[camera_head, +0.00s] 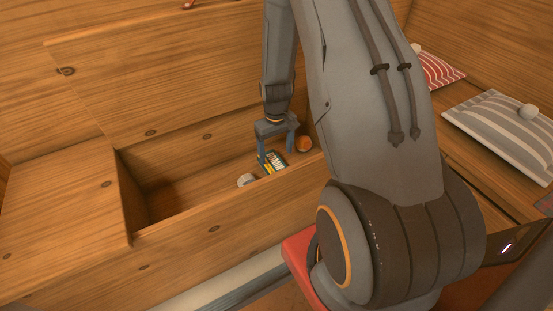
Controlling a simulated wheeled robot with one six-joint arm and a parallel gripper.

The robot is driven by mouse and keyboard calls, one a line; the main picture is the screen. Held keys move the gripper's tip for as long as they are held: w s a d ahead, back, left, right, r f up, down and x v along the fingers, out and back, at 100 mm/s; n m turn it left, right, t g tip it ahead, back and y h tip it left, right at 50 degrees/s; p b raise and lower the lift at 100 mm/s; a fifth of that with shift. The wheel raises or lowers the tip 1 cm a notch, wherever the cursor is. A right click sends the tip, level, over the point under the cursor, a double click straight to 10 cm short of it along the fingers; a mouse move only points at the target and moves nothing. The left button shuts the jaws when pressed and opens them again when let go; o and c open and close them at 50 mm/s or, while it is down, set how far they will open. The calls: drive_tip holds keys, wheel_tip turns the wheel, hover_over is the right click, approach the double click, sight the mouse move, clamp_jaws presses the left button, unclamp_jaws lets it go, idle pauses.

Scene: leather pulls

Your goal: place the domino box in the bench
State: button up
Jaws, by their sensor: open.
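The domino box (273,163) is a small box with a yellow, white and dark pattern. It is inside the open compartment of the wooden bench (215,229), towards its right end. My gripper (277,154) reaches down into the compartment from above. Its jaws are open, with one finger on each side of the box. I cannot tell whether the fingers touch the box, or whether the box rests on the compartment floor.
An orange ball (304,144) lies just right of my gripper, and a pale round object (246,180) lies left of the box. The compartment's left part is clear. A striped grey cushion (500,128) and a red striped cushion (438,71) lie on the right.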

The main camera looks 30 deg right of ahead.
drive_tip(key=shift+r+p, duration=0.45)
drive_tip(key=shift+r, duration=1.4)
drive_tip(key=shift+a, duration=0.1)
drive_tip(key=s+a+r+n, duration=0.25)
drive_tip(key=a+r, duration=0.45)
drive_tip(key=a, duration=0.4)
drive_tip(key=s+a+r+n, duration=0.1)
drive_tip(key=s+a+r, duration=0.2)
drive_tip(key=a+r, duration=0.65)
drive_tip(key=s+a+r+n, duration=0.1)
drive_tip(key=s+a+r, duration=0.1)
drive_tip(key=s+a, duration=0.2)
drive_tip(key=s+a+r+n, duration=0.1)
drive_tip(key=s+a+r, duration=0.2)
drive_tip(key=s, duration=0.7)
drive_tip(key=s+a+r+n+y, duration=0.1)
drive_tip(key=s+a+r, duration=0.2)
drive_tip(key=s+a, duration=0.4)
drive_tip(key=shift+r, duration=0.2)
drive_tip(key=shift+s+a, duration=0.1)
drive_tip(key=shift+r, duration=0.1)
